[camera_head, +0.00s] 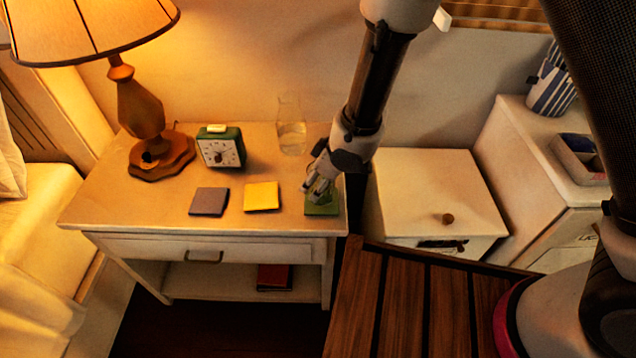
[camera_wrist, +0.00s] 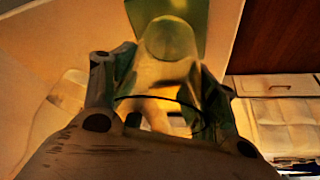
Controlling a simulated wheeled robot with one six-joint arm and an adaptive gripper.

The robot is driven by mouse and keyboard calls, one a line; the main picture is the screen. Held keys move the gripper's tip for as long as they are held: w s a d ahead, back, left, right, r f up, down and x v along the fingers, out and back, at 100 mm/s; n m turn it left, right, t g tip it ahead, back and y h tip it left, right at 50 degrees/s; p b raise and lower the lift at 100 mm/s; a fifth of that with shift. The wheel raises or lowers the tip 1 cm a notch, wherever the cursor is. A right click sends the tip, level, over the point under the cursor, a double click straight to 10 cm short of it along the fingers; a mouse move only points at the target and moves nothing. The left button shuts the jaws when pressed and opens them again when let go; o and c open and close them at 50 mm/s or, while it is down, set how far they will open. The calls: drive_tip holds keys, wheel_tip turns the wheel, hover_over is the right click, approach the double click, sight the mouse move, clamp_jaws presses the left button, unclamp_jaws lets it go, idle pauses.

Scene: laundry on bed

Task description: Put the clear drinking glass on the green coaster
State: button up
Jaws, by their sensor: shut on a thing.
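The clear drinking glass (camera_wrist: 168,68) is between the two fingers of my gripper (camera_wrist: 160,95) in the wrist view. My gripper is shut on it. The round end of the glass overlaps the green coaster (camera_wrist: 198,22) behind it; I cannot tell whether they touch. In the head view the green coaster (camera_head: 322,209) lies at the front right corner of the nightstand. My gripper (camera_head: 318,188) is right above it there and hides part of it. The glass is hard to make out in the head view.
A yellow coaster (camera_head: 261,196) and a grey coaster (camera_head: 209,201) lie to the left on the nightstand (camera_head: 130,210). A clear carafe (camera_head: 291,130) stands behind, with a green clock (camera_head: 221,147) and a lamp (camera_head: 143,110) further left. A white cabinet (camera_head: 440,185) stands right.

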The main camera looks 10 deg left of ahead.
drive_tip(key=shift+f, duration=0.5)
drive_tip(key=o, duration=1.4)
drive_tip(key=shift+f, duration=0.1)
drive_tip(key=shift+o, duration=0.2)
drive_tip(key=v, duration=1.2)
